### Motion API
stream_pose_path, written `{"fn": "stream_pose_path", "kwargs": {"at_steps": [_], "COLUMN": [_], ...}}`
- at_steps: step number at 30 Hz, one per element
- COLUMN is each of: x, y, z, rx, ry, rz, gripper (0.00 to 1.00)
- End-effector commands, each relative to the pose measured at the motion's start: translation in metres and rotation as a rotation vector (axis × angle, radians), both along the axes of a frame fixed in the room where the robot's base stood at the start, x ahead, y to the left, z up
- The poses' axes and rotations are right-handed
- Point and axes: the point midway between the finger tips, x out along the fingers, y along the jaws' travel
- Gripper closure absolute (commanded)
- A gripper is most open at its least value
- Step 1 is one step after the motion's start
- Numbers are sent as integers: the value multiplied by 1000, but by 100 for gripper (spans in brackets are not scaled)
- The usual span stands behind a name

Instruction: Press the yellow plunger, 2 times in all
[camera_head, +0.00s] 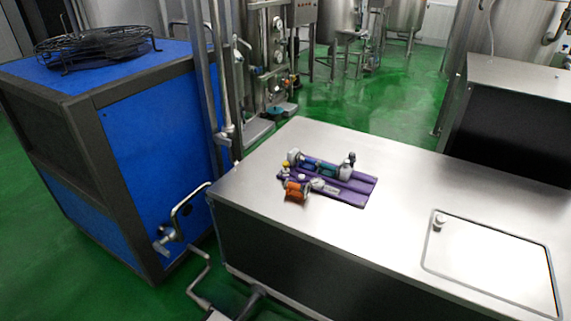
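A small yellow part (285,164), which looks like the yellow plunger, shows at the left end of a purple base (358,184) on the steel counter. It is too small to tell whether it is up or pressed down. A white round part stands just to its right, and an orange part (296,191) is below it in the picture. My gripper is not in view.
The steel counter (400,210) is mostly bare around the purple base. A small white bottle-like thing (346,168) is at the base's back right. A white-topped panel (490,262) with a small knob (439,222) is at the right. A blue cabinet (160,135) and pipes stand left.

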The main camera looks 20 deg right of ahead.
Motion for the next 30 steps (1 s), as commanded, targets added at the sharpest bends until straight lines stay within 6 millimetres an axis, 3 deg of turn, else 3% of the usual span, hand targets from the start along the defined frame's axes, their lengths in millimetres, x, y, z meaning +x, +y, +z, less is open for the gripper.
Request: {"fn": "stream_pose_path", "kwargs": {"at_steps": [11, 30], "x": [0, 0], "y": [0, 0], "z": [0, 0], "rx": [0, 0], "ry": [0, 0], "rz": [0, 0], "gripper": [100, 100]}}
